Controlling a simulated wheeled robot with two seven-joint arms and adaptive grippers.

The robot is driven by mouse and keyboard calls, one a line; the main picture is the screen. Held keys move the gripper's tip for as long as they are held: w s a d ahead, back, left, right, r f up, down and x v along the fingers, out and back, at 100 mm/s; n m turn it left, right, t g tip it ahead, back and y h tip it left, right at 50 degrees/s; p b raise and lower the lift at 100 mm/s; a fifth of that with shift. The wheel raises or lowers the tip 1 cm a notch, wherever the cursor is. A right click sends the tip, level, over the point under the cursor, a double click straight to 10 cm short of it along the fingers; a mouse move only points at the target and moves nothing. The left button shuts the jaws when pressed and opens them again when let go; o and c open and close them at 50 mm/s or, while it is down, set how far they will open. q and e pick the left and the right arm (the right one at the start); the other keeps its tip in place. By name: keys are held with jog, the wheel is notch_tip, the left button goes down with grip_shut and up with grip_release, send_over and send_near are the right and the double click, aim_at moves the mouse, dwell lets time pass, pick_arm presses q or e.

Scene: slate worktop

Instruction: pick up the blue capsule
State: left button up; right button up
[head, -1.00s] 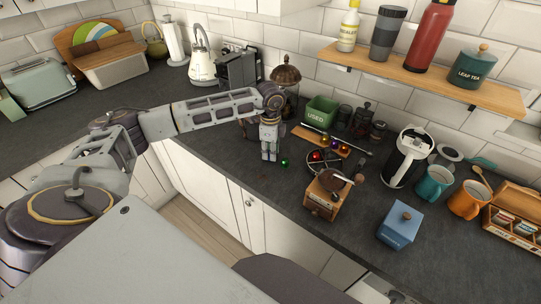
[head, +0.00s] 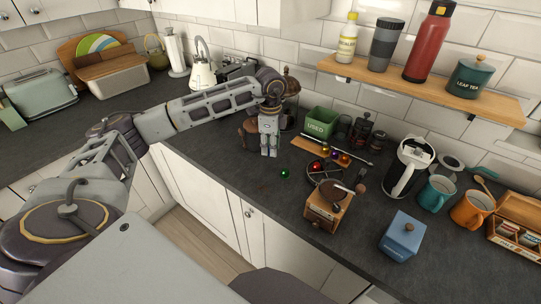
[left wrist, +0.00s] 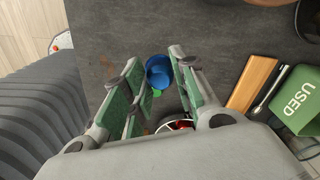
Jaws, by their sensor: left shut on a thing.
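The blue capsule (left wrist: 158,72) shows in the left wrist view between the green-padded fingers of my left gripper (left wrist: 155,66). The gripper is shut on it. In the head view my left gripper (head: 269,154) points down over the worktop, and the blue capsule cannot be made out there. A green capsule (head: 284,173) lies on the worktop just to the right of and nearer than the gripper. A bit of green (left wrist: 157,92) shows below the blue capsule in the wrist view. My right gripper is not in view.
A round dark holder (head: 325,180) with a red capsule, a wooden strip (head: 308,143) bearing several capsules, and a green USED bin (head: 320,122) stand to the right. A wooden grinder (head: 328,208) and blue canister (head: 402,238) are nearer. The worktop's front left is clear.

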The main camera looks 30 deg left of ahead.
pick_arm(q)
jog(key=shift+r, duration=1.35)
